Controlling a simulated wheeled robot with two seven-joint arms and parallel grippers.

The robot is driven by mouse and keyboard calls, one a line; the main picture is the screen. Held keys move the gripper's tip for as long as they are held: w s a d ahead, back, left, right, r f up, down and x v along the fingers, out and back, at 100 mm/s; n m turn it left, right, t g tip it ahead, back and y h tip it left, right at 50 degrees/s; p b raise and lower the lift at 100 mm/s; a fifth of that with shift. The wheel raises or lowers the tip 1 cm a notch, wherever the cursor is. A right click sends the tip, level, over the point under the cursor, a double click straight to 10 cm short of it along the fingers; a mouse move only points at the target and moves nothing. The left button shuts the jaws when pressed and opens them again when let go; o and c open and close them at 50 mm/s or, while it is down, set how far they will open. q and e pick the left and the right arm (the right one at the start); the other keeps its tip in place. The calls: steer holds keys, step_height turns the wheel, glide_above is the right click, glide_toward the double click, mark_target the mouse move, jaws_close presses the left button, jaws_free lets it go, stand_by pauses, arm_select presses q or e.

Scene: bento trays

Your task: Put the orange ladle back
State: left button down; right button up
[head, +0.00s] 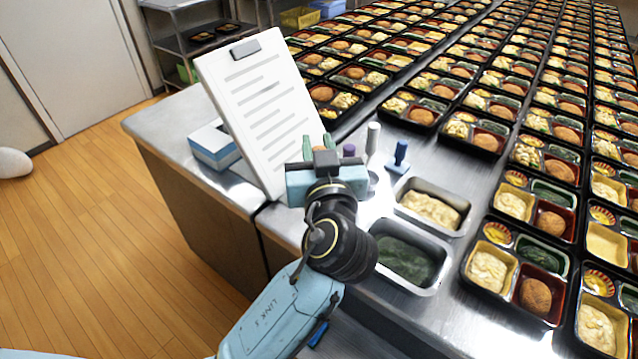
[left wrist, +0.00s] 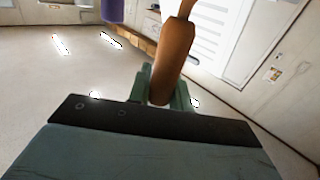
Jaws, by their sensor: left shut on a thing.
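The orange ladle shows in the left wrist view as a brown-orange handle (left wrist: 174,58), its upper part running out of the top of the picture. My left gripper (left wrist: 162,92) is shut on the handle between its green fingertips. In the head view my left gripper (head: 317,147) is over the steel counter, just right of the clipboard's lower edge. My right gripper is not in view.
A white clipboard (head: 262,112) stands left of the gripper, beside a blue-white box (head: 214,146). Two steel pans with pale (head: 462,208) and green food (head: 443,262) sit nearer. Bento trays (head: 488,148) fill the right.

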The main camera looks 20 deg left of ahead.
arm_select(q)
steer(key=shift+f+b, duration=0.3)
steer(key=shift+f, duration=2.05)
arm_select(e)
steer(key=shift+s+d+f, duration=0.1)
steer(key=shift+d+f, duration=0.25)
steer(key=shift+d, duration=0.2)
arm_select(q)
steer(key=shift+f, duration=0.15)
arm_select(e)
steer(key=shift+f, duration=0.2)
arm_select(q)
steer(key=c, duration=1.3)
jaws_free()
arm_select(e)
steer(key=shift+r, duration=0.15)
arm_select(q)
steer(key=shift+d+r, duration=0.1)
steer(key=shift+r, duration=0.1)
steer(key=shift+b+v, duration=0.75)
steer(key=shift+v, duration=5.25)
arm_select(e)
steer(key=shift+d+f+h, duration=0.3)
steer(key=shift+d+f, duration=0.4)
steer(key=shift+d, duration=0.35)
